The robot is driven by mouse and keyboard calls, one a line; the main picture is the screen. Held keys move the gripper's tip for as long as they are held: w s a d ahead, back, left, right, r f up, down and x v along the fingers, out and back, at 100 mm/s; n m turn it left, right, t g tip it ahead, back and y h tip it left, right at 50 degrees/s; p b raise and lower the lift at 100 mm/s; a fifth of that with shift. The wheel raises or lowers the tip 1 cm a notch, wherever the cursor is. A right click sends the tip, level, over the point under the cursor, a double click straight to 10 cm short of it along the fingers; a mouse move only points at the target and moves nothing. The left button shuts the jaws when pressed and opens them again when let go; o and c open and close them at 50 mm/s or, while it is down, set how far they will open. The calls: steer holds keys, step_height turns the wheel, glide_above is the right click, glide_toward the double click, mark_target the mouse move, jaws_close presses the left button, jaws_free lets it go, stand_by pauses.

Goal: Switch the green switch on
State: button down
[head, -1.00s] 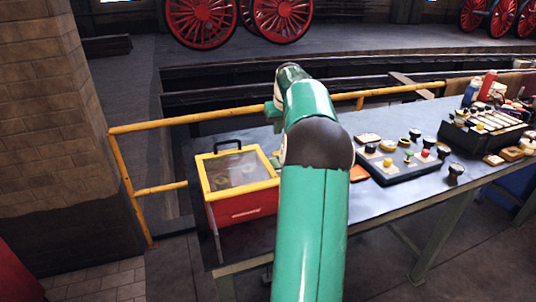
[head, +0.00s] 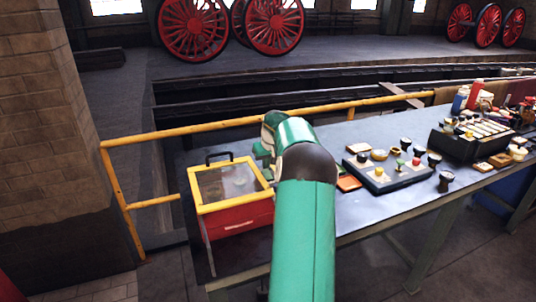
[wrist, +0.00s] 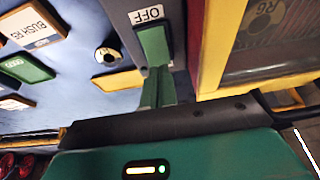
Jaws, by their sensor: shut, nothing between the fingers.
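The green switch (wrist: 153,45) shows in the wrist view as a green rocker on a grey housing (wrist: 122,22), with a white OFF label (wrist: 146,14) at its upper end. My gripper (wrist: 158,73) is shut and empty, with its green fingertips right at the lower end of the switch. I cannot tell whether they touch it. In the head view my gripper (head: 262,152) is low over the bench beside the red box, and my arm hides the switch there.
A red box with a yellow-framed clear lid (head: 232,184) stands close by on the bench (head: 355,212); it also shows in the wrist view (wrist: 212,40). A black button panel (head: 388,178) lies to the right. A yellow railing (head: 190,131) runs behind the bench.

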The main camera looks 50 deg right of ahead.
steer(key=shift+w+f, duration=0.15)
steer(key=shift+f, duration=0.55)
steer(key=shift+w+d+f, duration=0.15)
steer(key=shift+w+f, duration=0.05)
steer(key=shift+f, duration=0.15)
steer(key=shift+s, duration=0.1)
steer(key=shift+s+a+r, duration=0.15)
steer(key=shift+s+a, duration=0.3)
steer(key=shift+s, duration=0.2)
